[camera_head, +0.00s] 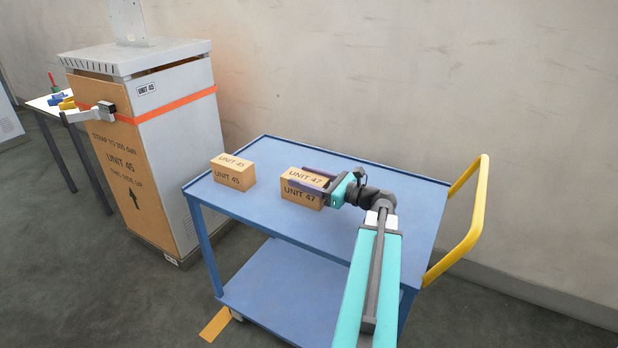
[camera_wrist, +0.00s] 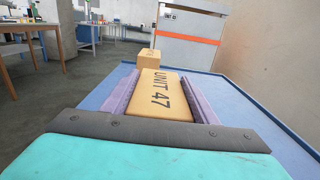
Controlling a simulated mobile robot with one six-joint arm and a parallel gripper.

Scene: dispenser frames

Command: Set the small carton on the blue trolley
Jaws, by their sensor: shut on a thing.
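The small carton marked UNIT 47 (camera_head: 301,197) is at the middle of the top shelf of the blue trolley (camera_head: 400,203). My gripper (camera_head: 306,182) is shut on this carton, one finger on each side. The wrist view also shows the UNIT 47 carton (camera_wrist: 160,92) between the two purple-grey fingers. The carton looks upright and at or very near the shelf surface; I cannot tell if it touches. A second carton marked UNIT 45 (camera_head: 233,173) stands on the trolley to the left, apart from my gripper. It also shows in the wrist view (camera_wrist: 146,56), beyond the held carton.
A tall grey cabinet (camera_head: 180,125) with a cardboard front and orange strap stands left of the trolley. The yellow handle (camera_head: 466,245) rises at the trolley's right end. A wall (camera_head: 400,80) runs behind. A small table (camera_head: 60,103) with tools is at far left.

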